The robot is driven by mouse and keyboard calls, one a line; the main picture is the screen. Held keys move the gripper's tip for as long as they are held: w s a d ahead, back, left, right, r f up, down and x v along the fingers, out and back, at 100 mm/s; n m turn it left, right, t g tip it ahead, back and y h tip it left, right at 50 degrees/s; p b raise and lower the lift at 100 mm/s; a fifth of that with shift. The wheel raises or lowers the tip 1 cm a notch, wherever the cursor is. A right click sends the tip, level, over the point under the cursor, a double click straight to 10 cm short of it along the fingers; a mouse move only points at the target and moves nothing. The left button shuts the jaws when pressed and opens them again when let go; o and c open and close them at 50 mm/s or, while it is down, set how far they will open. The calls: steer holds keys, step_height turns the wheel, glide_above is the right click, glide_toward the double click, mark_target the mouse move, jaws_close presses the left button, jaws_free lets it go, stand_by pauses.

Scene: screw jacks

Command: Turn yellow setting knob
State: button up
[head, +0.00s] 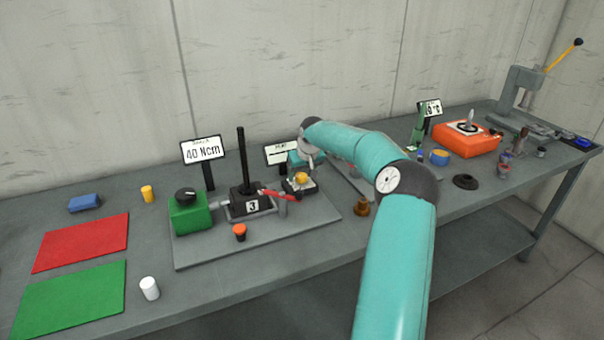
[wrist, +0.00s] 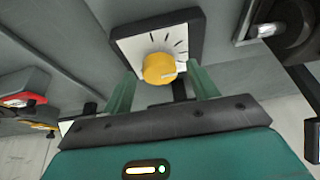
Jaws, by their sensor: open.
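The yellow setting knob (wrist: 158,68) sits on a white dial plate (wrist: 180,38) with dark tick marks, set in a dark square housing. The same knob (head: 301,178) shows in the head view on the grey base plate, right of the black block marked 3. My gripper (wrist: 163,88) is open, with one green finger on each side of the knob in the wrist view. A gap shows between each finger and the knob, and I cannot tell how far the fingertips are from it in depth. In the head view my arm hides part of the area behind the knob.
Left of the knob stand a red lever (head: 281,194), a black upright post (head: 241,158) and a green box with a black knob (head: 190,214). A small sign (head: 281,152) stands close behind. The front left bench holds red and green mats.

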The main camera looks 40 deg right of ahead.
steer(key=shift+c, duration=0.5)
steer(key=c, duration=0.9)
steer(key=shift+n, duration=0.3)
steer(key=shift+d+n+y, duration=0.1)
steer(key=shift+n+y, duration=0.45)
steer(key=shift+n, duration=0.75)
steer(key=shift+d+n+y, duration=0.1)
steer(key=shift+n+y, duration=0.45)
steer(key=shift+n, duration=0.75)
steer(key=o, duration=1)
steer(key=shift+r, duration=0.1)
